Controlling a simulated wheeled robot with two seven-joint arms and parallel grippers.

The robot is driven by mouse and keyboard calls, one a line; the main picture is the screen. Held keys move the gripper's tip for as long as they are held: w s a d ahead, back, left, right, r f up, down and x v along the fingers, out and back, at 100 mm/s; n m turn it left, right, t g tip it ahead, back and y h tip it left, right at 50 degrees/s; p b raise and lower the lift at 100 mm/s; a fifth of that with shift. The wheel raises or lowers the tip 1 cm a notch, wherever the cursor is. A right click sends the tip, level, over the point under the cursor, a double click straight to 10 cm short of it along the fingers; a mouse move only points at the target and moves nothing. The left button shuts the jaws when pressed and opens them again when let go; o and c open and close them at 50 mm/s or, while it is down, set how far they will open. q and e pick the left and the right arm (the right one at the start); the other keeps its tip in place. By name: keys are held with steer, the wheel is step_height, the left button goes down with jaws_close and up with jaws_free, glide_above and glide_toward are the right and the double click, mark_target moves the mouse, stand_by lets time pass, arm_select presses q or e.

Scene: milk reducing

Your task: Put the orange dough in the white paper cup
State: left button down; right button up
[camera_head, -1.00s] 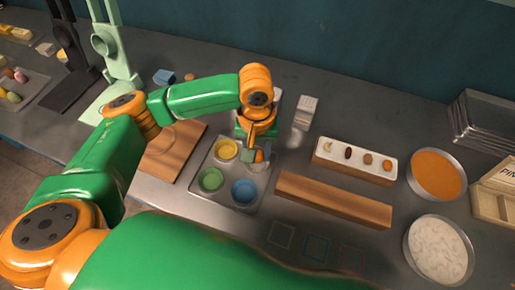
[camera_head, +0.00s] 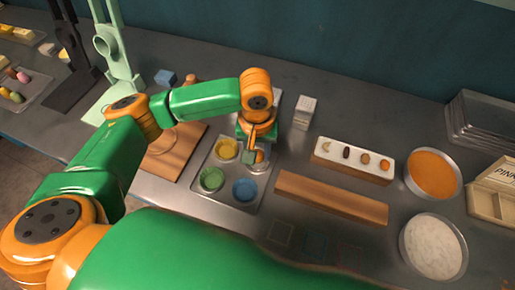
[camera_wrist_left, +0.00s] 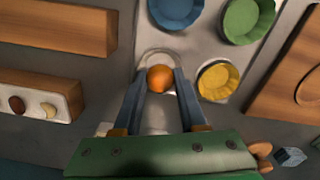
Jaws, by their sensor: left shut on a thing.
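My left gripper (camera_head: 256,155) is shut on the orange dough (camera_wrist_left: 160,78), a small round ball between the fingertips in the left wrist view. The dough also shows beside the fingers in the head view (camera_head: 260,156). The white paper cup (camera_wrist_left: 158,53) stands in the metal tray's corner place, and its pale rim shows around and beyond the dough. The dough is over or within the cup's mouth; its exact height I cannot tell. Fingers and dough hide much of the cup. My right gripper is out of view.
The metal tray (camera_head: 205,196) also holds a yellow cup (camera_head: 227,149), a green cup (camera_head: 212,179) and a blue cup (camera_head: 244,190), close to the gripper. A wooden block (camera_head: 330,197) lies right of the tray. A wooden board (camera_head: 165,165) lies left.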

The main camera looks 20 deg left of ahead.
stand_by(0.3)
arm_select(q)
steer(key=shift+c, duration=1.9)
jaws_free()
steer(key=shift+r, duration=0.1)
